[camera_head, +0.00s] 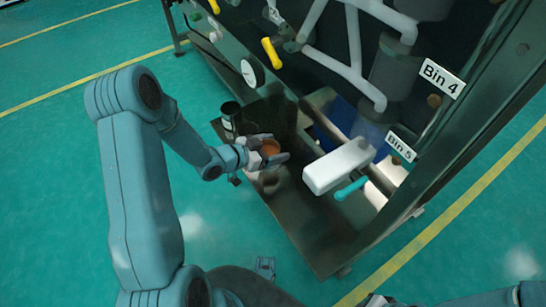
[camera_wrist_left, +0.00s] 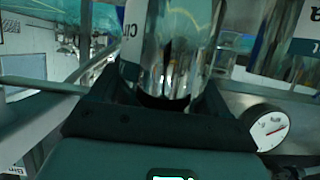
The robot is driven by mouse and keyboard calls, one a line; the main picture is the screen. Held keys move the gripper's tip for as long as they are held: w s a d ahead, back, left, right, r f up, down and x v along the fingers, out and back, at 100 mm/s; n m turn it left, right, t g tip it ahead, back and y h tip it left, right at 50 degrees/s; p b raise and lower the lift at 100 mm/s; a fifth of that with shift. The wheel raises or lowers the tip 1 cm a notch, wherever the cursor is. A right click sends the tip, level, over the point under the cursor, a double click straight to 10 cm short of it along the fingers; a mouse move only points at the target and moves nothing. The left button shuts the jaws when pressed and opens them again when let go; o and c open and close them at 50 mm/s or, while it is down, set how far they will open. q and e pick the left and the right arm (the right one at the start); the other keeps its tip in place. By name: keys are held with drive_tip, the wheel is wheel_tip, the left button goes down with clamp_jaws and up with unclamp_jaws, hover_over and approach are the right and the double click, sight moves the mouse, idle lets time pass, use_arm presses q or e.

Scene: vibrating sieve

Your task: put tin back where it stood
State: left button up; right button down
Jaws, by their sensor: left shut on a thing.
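My left gripper (camera_head: 272,158) is shut around a tin (camera_head: 270,146), with its pale fingers on either side. The tin shows a round orange-brown top in the head view. In the left wrist view the held tin (camera_wrist_left: 172,55) is shiny metal with a white and teal label, partly cut off by the frame. The tin is over the dark shelf (camera_head: 310,215) along the front of the machine; I cannot tell whether its base touches. Part of my right arm shows at the bottom right edge, its gripper (camera_head: 378,301) barely in frame and unclear.
A dark tin (camera_head: 230,115) stands on the shelf left of the gripper. Another labelled tin (camera_wrist_left: 290,35) shows in the left wrist view. A round gauge (camera_head: 252,73) is behind.

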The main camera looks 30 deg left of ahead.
use_arm(q)
wheel_tip(320, 180, down, 4)
drive_tip(key=shift+r+b, duration=0.1)
drive_tip(key=shift+b, duration=0.5)
drive_tip(key=shift+r, duration=0.15)
drive_tip(key=o, duration=0.7)
drive_tip(key=shift+f, duration=0.25)
drive_tip(key=o, duration=0.4)
drive_tip(key=shift+r, duration=0.25)
drive_tip(key=p+v, duration=0.4)
drive_tip(key=v, duration=0.8)
